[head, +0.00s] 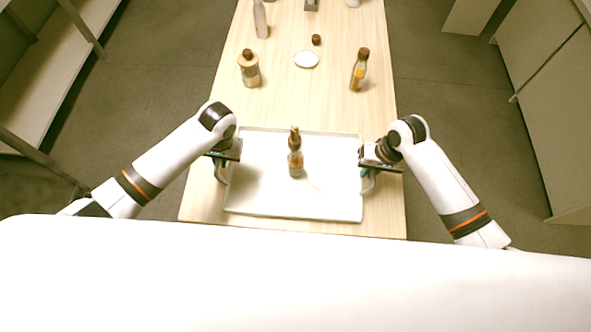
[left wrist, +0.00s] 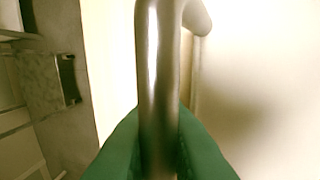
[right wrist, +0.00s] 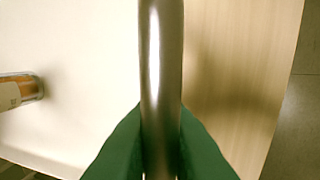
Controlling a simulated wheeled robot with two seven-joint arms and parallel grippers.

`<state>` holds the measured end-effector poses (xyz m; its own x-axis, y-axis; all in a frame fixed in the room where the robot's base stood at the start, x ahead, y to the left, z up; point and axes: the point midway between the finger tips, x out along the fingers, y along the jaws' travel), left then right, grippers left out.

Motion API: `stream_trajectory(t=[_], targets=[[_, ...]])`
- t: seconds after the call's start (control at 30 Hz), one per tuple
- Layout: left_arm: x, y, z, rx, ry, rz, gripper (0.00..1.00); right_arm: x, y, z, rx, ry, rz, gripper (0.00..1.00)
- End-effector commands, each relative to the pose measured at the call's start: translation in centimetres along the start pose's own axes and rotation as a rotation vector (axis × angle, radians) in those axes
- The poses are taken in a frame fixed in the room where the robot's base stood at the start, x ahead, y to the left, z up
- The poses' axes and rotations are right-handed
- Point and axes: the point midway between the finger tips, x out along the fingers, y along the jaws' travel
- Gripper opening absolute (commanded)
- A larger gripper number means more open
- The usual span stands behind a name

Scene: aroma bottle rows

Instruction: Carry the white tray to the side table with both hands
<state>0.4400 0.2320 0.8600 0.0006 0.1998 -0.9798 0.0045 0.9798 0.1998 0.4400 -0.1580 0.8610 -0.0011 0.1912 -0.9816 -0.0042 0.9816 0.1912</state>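The white tray (head: 325,198) lies on the near part of the wooden table, with a brown-capped bottle (head: 295,160) standing on it. My left gripper (head: 221,172) is at the tray's left side; in the left wrist view its green fingers (left wrist: 160,150) close around a metal handle (left wrist: 158,60). My right gripper (head: 369,180) is at the right side; in the right wrist view its green fingers (right wrist: 160,150) close around the other metal handle (right wrist: 161,60). The bottle's lower part also shows in the right wrist view (right wrist: 20,91). No side table can be made out for certain.
On the wooden table (head: 310,105) beyond the tray stand a round bottle (head: 250,70), an amber bottle (head: 358,72), a white dish (head: 306,60), a small brown cap (head: 316,40) and a pale bottle (head: 261,20). Shelving (head: 50,75) stands left, pale cabinets (head: 550,110) right, with bare floor between.

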Motion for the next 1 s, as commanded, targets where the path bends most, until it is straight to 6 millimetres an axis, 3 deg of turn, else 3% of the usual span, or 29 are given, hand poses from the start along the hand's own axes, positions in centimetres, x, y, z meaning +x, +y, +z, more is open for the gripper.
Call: stream_trajectory(t=[0.53,1.0], targets=[[-0.6,0.1,0.1,-0.001,-0.002,0.0,0.0,-0.6,0.1,0.1,0.0,-0.002,0.0,0.0],[-4.9,1.0,0.1,-0.001,-0.002,0.0,0.0,-4.9,0.9,0.1,0.0,-0.001,0.0,0.0]])
